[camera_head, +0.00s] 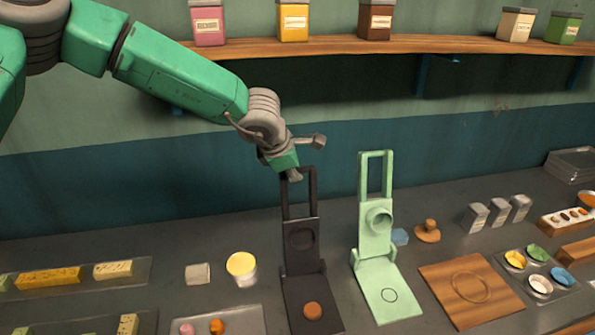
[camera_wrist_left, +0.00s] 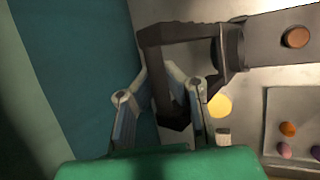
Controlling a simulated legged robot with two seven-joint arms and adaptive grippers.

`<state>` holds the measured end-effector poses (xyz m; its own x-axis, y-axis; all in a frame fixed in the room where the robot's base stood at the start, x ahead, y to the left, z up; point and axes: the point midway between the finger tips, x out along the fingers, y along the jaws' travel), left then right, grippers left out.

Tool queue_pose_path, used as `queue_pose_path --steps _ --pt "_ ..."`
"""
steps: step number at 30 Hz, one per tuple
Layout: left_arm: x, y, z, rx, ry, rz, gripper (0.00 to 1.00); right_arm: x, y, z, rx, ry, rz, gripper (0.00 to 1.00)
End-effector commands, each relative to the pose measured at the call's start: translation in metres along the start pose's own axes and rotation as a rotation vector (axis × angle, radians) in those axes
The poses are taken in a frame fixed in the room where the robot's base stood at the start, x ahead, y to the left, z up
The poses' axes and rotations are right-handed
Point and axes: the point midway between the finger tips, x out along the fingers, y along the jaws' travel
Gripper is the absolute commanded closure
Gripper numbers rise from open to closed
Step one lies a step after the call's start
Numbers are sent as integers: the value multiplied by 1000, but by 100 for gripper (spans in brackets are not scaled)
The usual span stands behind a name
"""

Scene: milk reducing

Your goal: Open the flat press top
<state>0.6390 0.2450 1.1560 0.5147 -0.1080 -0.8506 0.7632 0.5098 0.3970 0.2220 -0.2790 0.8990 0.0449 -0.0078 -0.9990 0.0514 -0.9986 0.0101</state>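The dark grey press (camera_head: 300,258) stands open on the counter. Its lid is raised roughly upright, with a loop handle (camera_head: 313,186) at the top and a round recess in its face. A brown disc (camera_head: 312,311) lies on its base, and it also shows in the left wrist view (camera_wrist_left: 296,37). My left gripper (camera_head: 306,158) is at the top of the handle, fingers spread. In the left wrist view the end bar of the handle (camera_wrist_left: 160,75) lies between the fingers; contact cannot be told. My right gripper is not in view.
A light green press (camera_head: 375,220) stands open just right. A wooden board (camera_head: 440,280), small bowls (camera_head: 540,287) and grey containers (camera_head: 475,217) are further right. A yellow-topped cup (camera_head: 242,265) and trays are left. A shelf (camera_head: 340,45) with jars is above.

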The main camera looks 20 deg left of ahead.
Motion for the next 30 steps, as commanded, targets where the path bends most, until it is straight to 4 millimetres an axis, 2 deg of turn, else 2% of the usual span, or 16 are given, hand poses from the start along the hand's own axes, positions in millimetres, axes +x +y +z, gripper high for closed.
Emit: queue_pose_path --steps 1,8,9,11,12,24,26,30 --pt "-7 10 8 -3 -18 18 100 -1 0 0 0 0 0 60" --pt "-6 11 6 -3 -18 17 100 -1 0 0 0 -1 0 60" --pt "-6 11 6 -3 -19 17 94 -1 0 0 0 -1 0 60" --pt "-6 11 6 -4 -19 17 73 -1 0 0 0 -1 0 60" --pt "-6 10 6 -3 -17 16 67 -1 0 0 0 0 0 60" --pt "-1 7 2 -2 -7 6 67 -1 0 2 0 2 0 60" --pt "-5 7 2 -2 -8 6 67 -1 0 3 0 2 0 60" --pt "-26 7 2 -3 -10 9 67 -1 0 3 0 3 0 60"
